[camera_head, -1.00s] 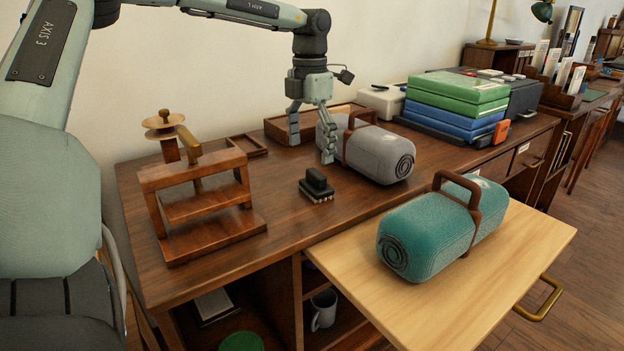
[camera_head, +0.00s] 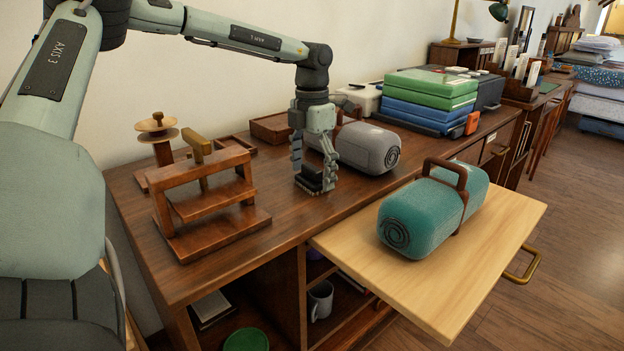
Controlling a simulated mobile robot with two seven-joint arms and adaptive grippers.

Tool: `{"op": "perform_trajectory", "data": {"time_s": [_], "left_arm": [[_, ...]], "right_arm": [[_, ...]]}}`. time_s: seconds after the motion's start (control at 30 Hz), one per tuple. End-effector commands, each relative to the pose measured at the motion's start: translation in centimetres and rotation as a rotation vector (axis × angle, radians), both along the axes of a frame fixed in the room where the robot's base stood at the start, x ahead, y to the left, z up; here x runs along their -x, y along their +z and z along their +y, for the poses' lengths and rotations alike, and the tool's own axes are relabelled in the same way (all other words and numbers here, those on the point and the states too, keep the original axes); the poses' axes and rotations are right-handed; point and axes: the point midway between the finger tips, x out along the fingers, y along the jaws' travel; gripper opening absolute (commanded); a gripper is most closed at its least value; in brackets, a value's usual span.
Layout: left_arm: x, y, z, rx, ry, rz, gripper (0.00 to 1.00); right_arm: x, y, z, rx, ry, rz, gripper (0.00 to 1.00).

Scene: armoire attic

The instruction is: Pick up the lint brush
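The lint brush (camera_head: 311,183) is a small black block with a handle and a pale bristled underside. It sits on the dark wooden desk (camera_head: 262,224), partly hidden by my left gripper. My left gripper (camera_head: 314,179) points down from above with its fingers on either side of the brush. The fingers are spread about as wide as before, and I see no clear grip on the brush. Whether they touch it, I cannot tell. My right gripper is not in view.
A wooden press (camera_head: 205,195) stands left of the brush. A grey roll (camera_head: 368,148) lies behind it. A teal roll with a brown handle (camera_head: 420,217) rests on the pale pull-out board (camera_head: 452,285). Green and blue cases (camera_head: 430,98) are stacked farther back.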

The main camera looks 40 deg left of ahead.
Motion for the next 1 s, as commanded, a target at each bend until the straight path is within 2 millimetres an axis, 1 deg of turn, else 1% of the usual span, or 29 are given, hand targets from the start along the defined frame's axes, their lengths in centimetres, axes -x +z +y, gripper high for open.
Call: {"op": "perform_trajectory", "data": {"time_s": [0.03, 0.37, 0.63, 0.77, 0.87, 0.97, 1.0], "left_arm": [[0.0, 0.0, 0.0, 0.0, 0.0, 0.0, 0.75], [0.0, 0.0, 0.0, 0.0, 0.0, 0.0, 0.34], [0.0, 0.2, 0.0, 0.0, 0.0, 0.0, 0.34], [-0.1, 0.9, 0.0, -0.001, 0.001, -0.001, 0.34], [-0.1, 2.2, 0.0, -0.002, 0.0, -0.002, 0.34], [-0.1, 4.2, 0.0, -0.002, 0.0, -0.004, 0.34], [0.3, 4.7, -0.4, 0.0, -0.003, -0.003, 0.34]], "right_arm": [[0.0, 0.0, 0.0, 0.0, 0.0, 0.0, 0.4], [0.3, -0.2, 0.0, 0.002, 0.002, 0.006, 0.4], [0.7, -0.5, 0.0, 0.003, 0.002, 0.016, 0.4], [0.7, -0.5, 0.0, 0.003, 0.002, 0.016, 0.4], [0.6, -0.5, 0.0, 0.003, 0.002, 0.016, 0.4], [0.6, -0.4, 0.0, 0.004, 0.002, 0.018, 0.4], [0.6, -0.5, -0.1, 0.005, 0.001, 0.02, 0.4]]}}
